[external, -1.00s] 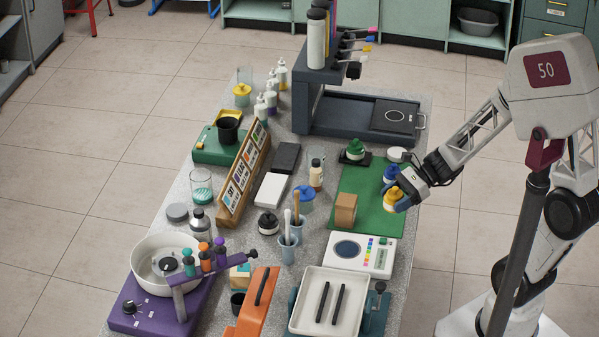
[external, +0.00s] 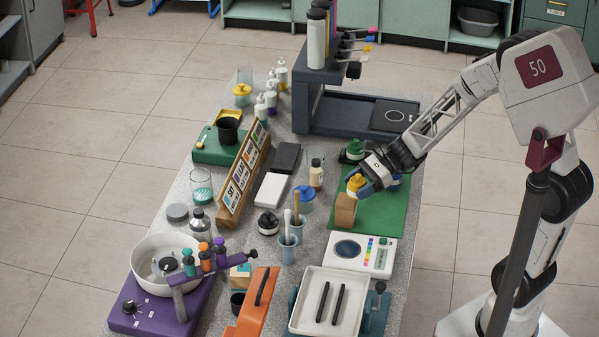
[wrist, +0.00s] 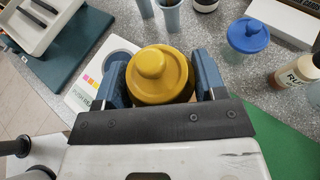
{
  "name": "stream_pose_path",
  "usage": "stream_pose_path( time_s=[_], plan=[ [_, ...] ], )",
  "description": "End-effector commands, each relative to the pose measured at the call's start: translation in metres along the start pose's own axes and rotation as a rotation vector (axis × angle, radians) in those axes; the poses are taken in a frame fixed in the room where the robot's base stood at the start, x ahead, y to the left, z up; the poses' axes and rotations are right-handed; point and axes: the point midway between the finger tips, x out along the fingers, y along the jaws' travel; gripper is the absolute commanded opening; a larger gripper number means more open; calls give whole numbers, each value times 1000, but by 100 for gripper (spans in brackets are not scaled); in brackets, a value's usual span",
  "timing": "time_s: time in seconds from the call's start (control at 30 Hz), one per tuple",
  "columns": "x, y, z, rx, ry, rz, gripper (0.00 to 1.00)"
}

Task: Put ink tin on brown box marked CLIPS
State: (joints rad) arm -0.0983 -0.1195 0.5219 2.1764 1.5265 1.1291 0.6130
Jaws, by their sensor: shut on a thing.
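My gripper (external: 358,184) is shut on a tin with a yellow lid and round knob (external: 355,182). In the wrist view the yellow tin (wrist: 160,72) sits upright between my two blue fingers (wrist: 162,80); its label is hidden, so I cannot read that it is ink. A plain-looking brown box (external: 345,212) stands on the green mat (external: 375,213). No CLIPS marking is readable. The held tin appears just behind or above the box; I cannot tell the exact gap.
A green-lidded jar (external: 354,150) stands behind my gripper, and a blue-lidded one (external: 396,179) is partly hidden by my arm. A white scale (external: 360,254) lies in front of the mat. A small bottle (external: 316,175) and blue-lidded jar (external: 303,197) stand left.

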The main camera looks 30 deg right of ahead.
Motion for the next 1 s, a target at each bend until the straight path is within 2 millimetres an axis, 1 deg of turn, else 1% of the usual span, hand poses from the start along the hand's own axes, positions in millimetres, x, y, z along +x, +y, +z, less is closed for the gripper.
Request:
stream_pose_path(
  time_s=[0.03,0.1,0.2,0.3,0.77,1.0],
  plan=[
    [4,-7,1,-1,0,1,29],
    [8,-14,2,-1,0,1,29],
    [12,-23,3,-2,0,1,29],
    [15,-28,3,-1,0,1,29],
    [17,-31,2,0,0,1,29],
    [25,-31,-18,2,-1,0,29]
  ],
)
